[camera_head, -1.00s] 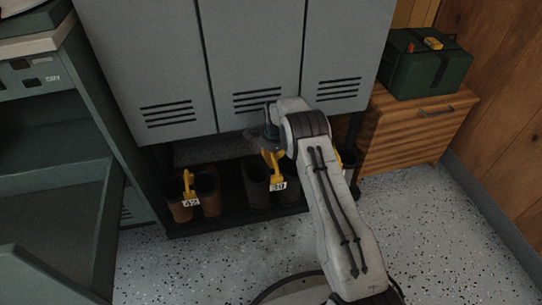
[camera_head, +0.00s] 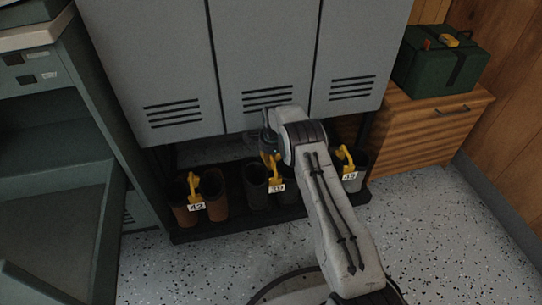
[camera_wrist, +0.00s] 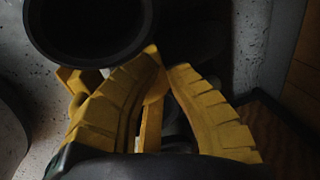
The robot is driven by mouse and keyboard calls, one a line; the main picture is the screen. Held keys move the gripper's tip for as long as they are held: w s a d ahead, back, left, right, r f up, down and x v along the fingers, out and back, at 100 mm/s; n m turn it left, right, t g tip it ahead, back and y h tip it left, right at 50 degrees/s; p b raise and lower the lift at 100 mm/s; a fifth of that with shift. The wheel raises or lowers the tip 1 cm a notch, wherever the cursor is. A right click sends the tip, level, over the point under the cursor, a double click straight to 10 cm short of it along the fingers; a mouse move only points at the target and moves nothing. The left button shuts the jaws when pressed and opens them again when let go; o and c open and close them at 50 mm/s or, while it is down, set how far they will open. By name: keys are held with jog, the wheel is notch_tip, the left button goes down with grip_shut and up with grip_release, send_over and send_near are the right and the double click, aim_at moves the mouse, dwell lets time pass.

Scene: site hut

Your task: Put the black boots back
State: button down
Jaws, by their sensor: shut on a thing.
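A pair of black boots (camera_head: 257,192) stands upright in the low rack, between the other pairs, joined by a yellow clip (camera_head: 276,174) with a white number tag. My gripper (camera_head: 268,155) is just above them, largely hidden behind my arm. In the wrist view its yellow ribbed fingers (camera_wrist: 155,88) are closed around a yellow part of the clip. A round dark boot opening (camera_wrist: 88,28) shows just beyond them. The second black boot is partly covered by my arm. I cannot tell whether the soles touch the rack.
Brown boots (camera_head: 214,197) tagged 42 stand left and a greyish pair (camera_head: 356,168) stands right in the rack (camera_head: 235,228). Grey lockers (camera_head: 262,60) overhang it. A wooden cabinet (camera_head: 425,135) carries a green box (camera_head: 440,65). Speckled floor (camera_head: 440,240) is clear at right.

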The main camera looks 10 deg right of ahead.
jog(key=shift+b+x, duration=0.4)
jog(key=shift+x, duration=0.5)
jog(key=shift+s, duration=0.1)
jog(key=c, duration=1.6)
grip_release()
jog(key=shift+s+f, duration=0.1)
jog(key=shift+f, duration=0.05)
jog(key=shift+c, duration=0.2)
jog(key=shift+o, duration=1.4)
